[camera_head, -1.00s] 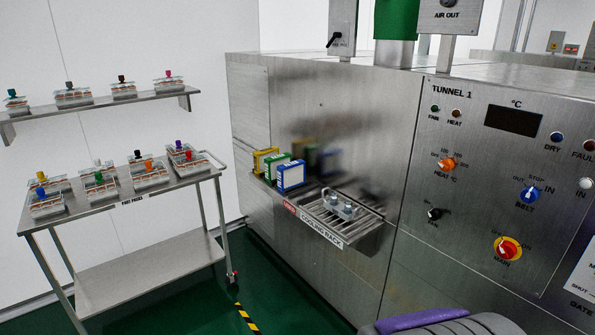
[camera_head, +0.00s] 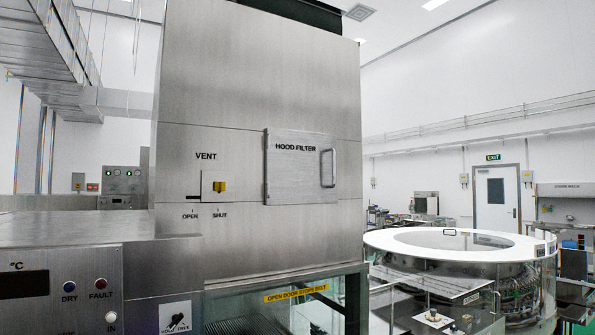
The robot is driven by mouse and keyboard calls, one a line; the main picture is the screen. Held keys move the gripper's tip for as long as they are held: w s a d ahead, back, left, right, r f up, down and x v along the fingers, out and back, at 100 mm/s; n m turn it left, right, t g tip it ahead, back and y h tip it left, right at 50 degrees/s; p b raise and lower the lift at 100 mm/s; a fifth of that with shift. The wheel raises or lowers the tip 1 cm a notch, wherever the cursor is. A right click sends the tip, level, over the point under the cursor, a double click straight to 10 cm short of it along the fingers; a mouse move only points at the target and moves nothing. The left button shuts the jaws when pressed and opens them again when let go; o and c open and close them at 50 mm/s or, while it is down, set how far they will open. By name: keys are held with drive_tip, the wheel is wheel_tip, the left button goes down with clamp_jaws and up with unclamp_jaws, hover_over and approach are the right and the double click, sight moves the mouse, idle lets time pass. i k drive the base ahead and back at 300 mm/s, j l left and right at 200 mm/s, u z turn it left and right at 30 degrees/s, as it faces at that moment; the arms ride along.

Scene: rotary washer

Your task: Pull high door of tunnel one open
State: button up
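The tall steel hood (camera_head: 260,85) stands above the tunnel in the middle of the view. On its front is a square door marked HOOD FILTER (camera_head: 298,180), with a vertical handle (camera_head: 328,168) near its right edge. Lower down, under a yellow OPEN DOOR STOPS BELT label (camera_head: 295,292), is a glazed opening (camera_head: 270,315) cut off by the frame's bottom edge. My gripper is not in view.
The control panel (camera_head: 60,300) is at the lower left. A round white-topped machine (camera_head: 400,240) stands at the right, with an exit door (camera_head: 497,198) beyond.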

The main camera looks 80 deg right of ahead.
sight(301, 166)
drive_tip(key=z, duration=1.95)
drive_tip(key=k+l, duration=0.05)
